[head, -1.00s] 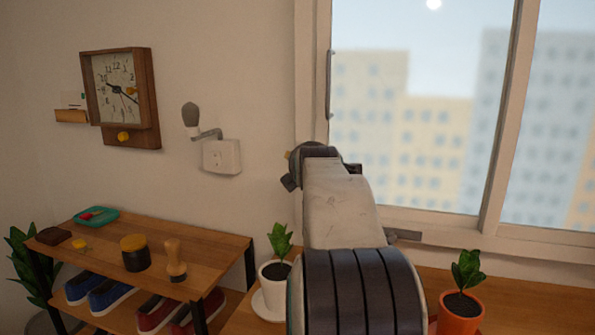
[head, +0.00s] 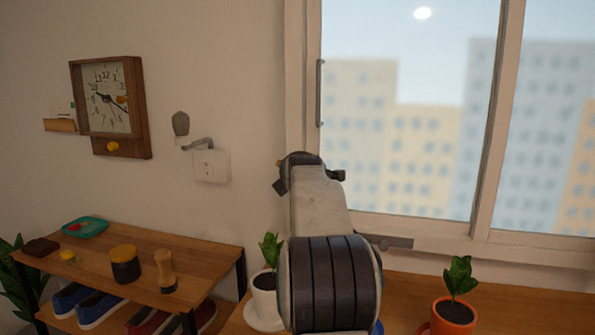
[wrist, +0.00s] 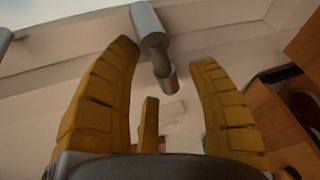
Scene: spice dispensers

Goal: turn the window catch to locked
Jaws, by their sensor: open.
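The window catch (head: 392,242) is a small grey bar with a round pivot on the window's lower rail, just right of my arm in the head view. Its left end may be hidden by the arm. In the head view my arm hides the fingers.
A vertical grey handle (head: 320,92) is on the window's left stile. A wall box (head: 211,165) with a crank and a clock (head: 107,106) hang left of my arm. A shelf (head: 205,262) stands below; a white pot (head: 264,298) and an orange pot (head: 453,318) flank my arm.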

